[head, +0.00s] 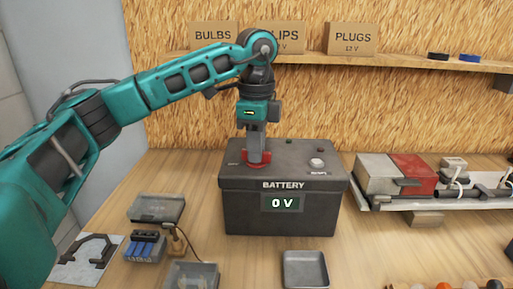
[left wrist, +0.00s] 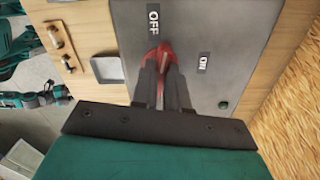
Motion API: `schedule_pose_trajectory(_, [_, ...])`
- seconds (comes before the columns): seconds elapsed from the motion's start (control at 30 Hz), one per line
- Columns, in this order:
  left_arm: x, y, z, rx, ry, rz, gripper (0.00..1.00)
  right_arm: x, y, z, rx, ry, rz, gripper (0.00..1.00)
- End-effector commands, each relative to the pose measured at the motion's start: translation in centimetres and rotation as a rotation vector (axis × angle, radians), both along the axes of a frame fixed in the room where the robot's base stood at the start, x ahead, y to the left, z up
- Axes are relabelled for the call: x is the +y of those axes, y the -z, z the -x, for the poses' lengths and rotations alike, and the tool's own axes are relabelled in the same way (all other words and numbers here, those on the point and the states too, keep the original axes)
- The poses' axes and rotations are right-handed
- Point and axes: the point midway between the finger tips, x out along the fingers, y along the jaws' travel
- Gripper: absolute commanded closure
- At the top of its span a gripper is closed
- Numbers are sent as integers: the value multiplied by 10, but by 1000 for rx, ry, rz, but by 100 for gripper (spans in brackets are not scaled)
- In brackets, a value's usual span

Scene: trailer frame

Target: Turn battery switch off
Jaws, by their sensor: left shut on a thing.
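A dark grey battery box (head: 280,212) stands on the wooden bench, with a "BATTERY" label and a display that reads 0 V. A red switch (head: 258,160) sits on the left part of its top. My left gripper (head: 256,152) comes down from above and is shut on the red switch. In the left wrist view the red switch (left wrist: 162,52) shows between the fingers of the left gripper (left wrist: 162,70). Its red tip points toward the OFF label (left wrist: 153,18), and the ON label (left wrist: 203,63) lies to the right. My right gripper is not in view.
A shelf with boxes labelled BULBS (head: 213,35) and PLUGS (head: 352,38) runs along the back wall. Small trays (head: 305,268) and blue parts (head: 143,250) lie in front. A red and white block (head: 395,173) stands at the right.

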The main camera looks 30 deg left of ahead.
Motion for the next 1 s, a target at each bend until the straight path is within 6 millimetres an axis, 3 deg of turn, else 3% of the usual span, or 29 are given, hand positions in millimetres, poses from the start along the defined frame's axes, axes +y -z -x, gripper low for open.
schedule_pose_trajectory(0.27, [0,0,0,0,-15,-1,100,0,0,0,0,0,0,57])
schedule_pose_trajectory(0.53, [0,-1,0,1,-240,-1,100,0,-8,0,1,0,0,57])
schedule_pose_trajectory(0.77, [0,0,0,0,-263,0,100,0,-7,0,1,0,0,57])
schedule_pose_trajectory(0.8, [0,0,0,0,-263,0,82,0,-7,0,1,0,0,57])
schedule_pose_trajectory(1.0, [0,0,0,0,-262,0,63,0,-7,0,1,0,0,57])
